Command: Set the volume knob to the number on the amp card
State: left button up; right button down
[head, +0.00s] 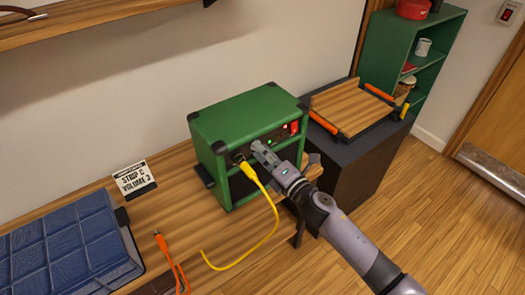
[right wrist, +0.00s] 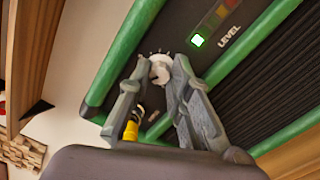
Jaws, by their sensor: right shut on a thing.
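The green amp (head: 232,115) stands on the wooden bench with its dark control panel facing me. My right gripper (head: 262,152) is at that panel. In the right wrist view the gripper (right wrist: 155,78) has its fingertips closed around the sides of the pale round volume knob (right wrist: 160,70). Small tick marks show around the knob, but its setting is too small to read. The amp card (head: 133,180) stands on the bench left of the amp and reads "STRIP C VOLUME 3". My left gripper is not in view.
A yellow cable (head: 264,200) plugs into the amp front beside my gripper and hangs over the bench. An orange cable (head: 172,262) lies at the bench front. A blue padded case (head: 70,245) lies left. A lit green light (right wrist: 198,40) is by "LEVEL".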

dwell(0.3)
jog(key=c, duration=1.5)
grip_release()
jog(key=shift+o, duration=0.2)
jog(key=shift+d, duration=0.1)
jog(key=v, duration=0.8)
jog(key=shift+f, duration=0.15)
